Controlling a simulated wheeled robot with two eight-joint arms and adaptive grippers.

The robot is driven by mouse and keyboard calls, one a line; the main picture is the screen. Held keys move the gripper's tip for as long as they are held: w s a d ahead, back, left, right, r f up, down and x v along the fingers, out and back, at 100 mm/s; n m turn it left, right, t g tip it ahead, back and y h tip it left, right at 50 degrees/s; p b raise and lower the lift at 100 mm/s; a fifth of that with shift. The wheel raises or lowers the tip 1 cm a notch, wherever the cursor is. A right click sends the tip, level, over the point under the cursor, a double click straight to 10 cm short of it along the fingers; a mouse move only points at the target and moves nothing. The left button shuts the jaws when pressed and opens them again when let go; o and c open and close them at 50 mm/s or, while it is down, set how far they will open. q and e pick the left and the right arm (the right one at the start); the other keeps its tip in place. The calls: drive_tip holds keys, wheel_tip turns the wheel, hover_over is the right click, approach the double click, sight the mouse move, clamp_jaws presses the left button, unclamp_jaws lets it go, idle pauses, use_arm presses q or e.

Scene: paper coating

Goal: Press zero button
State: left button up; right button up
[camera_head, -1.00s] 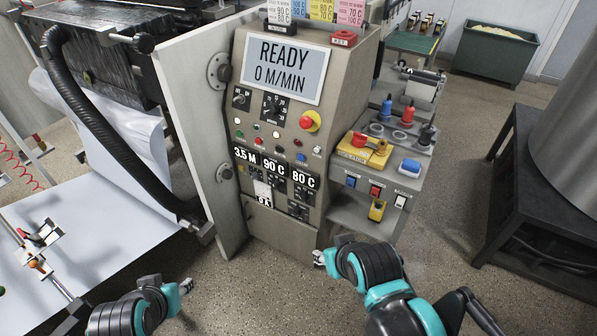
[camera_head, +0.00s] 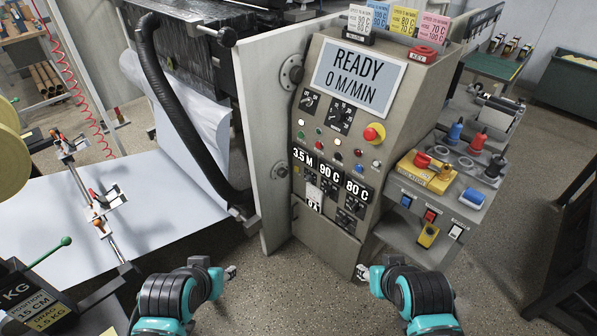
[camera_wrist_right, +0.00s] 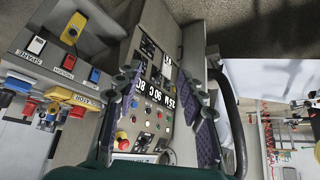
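The control panel (camera_head: 335,150) stands ahead; its screen (camera_head: 352,77) reads READY 0 M/MIN. It carries coloured buttons, knobs and 3.5 M, 90 C and 80 C readouts. A side console (camera_head: 410,222) has blue, red and white switches with small labels. I cannot tell which button is zero. My right gripper (camera_head: 363,272) is low in front of the panel, apart from it. In the right wrist view its fingers (camera_wrist_right: 168,80) are spread and empty, with the panel behind them. My left gripper (camera_head: 230,272) is lower left of the panel, touching nothing; its finger state is unclear.
A grey plate (camera_head: 266,130) juts out left of the panel. A black hose (camera_head: 180,115) and white sheet (camera_head: 120,215) lie further left. A red emergency knob (camera_head: 373,133) protrudes from the panel. Speckled floor (camera_head: 295,300) is free between my arms.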

idle(0.4)
clamp_jaws()
idle(1.1)
